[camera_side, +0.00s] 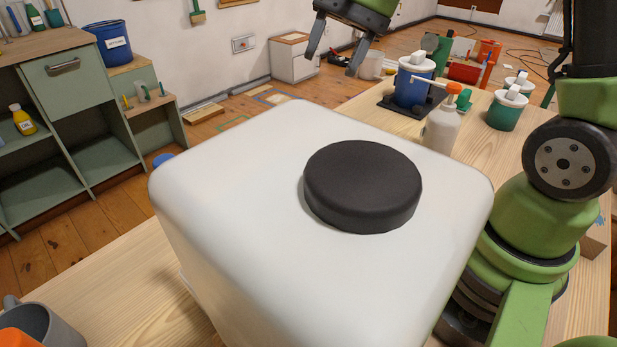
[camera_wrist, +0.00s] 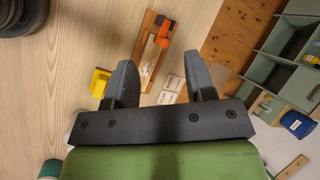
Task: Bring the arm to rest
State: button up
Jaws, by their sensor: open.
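My gripper (camera_side: 334,61) hangs in the air at the top of the side view, beyond the large white container. Its two dark fingers are spread apart with nothing between them. In the wrist view the same gripper (camera_wrist: 158,75) is open above the wooden table (camera_wrist: 85,30). A wooden piece with an orange part (camera_wrist: 155,45) shows on the table between and beyond the fingers. My green arm stands at the right of the side view. Its upper links run out of the frame.
A white container with a black lid (camera_side: 362,185) fills the foreground and hides much of the table. A yellow object (camera_wrist: 100,82) lies beside the left finger in the wrist view.

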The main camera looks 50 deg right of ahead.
jog(key=s+a+r+n+t+h, duration=0.1)
jog(key=s+r+n+t, duration=0.1)
jog(key=s, duration=0.5)
jog(key=s+a+r+n+t+h, duration=0.1)
jog(key=s+a+n+t+h, duration=0.1)
jog(key=s+n+t, duration=0.2)
jog(key=s, duration=0.3)
jog(key=shift+s+r+n, duration=0.15)
jog(key=shift+r+n, duration=0.2)
jog(key=shift+n, duration=0.05)
